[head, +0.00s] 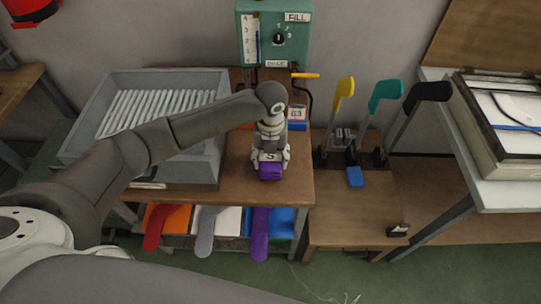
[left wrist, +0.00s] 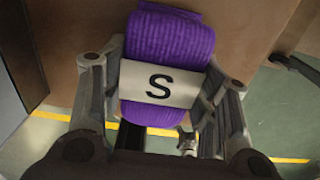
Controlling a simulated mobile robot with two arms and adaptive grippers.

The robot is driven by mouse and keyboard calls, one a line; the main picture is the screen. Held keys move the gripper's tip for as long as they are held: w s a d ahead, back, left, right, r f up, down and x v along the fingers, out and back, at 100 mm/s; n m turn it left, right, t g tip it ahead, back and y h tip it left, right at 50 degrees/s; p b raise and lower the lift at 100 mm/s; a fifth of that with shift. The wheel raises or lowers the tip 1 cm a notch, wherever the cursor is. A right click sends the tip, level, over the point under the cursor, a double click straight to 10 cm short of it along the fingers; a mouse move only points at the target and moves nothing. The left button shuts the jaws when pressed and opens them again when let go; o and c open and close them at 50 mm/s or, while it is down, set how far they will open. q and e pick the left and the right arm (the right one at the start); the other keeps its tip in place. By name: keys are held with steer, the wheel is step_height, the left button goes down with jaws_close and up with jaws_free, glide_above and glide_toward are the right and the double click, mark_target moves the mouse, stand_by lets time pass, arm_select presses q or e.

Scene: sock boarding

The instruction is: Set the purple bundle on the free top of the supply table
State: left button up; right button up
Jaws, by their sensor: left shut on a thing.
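The purple bundle (head: 270,172) has a white band marked S, and it also shows large in the left wrist view (left wrist: 168,45). My left gripper (head: 270,160) is shut on it, with one finger on each side of the bundle in the left wrist view (left wrist: 160,95). The gripper points down over the front right part of the brown supply table (head: 231,188). I cannot tell whether the bundle touches the top. My right gripper is not in view.
A grey tray of white rods (head: 215,165) fills the table's left. A green dial box (head: 273,35) and a small G3 box (head: 297,115) stand behind. Red, grey and purple socks (head: 260,235) hang below. Right, a lower table (head: 345,225) carries yellow, teal and black forms (head: 428,92).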

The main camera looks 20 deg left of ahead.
mark_target(271, 156)
arm_select(q)
steer(key=shift+f, duration=0.15)
steer(key=o, duration=1.1)
steer(key=shift+c, duration=0.2)
step_height(271, 156, up, 12)
steer(key=b, duration=0.1)
steer(key=shift+r, duration=0.2)
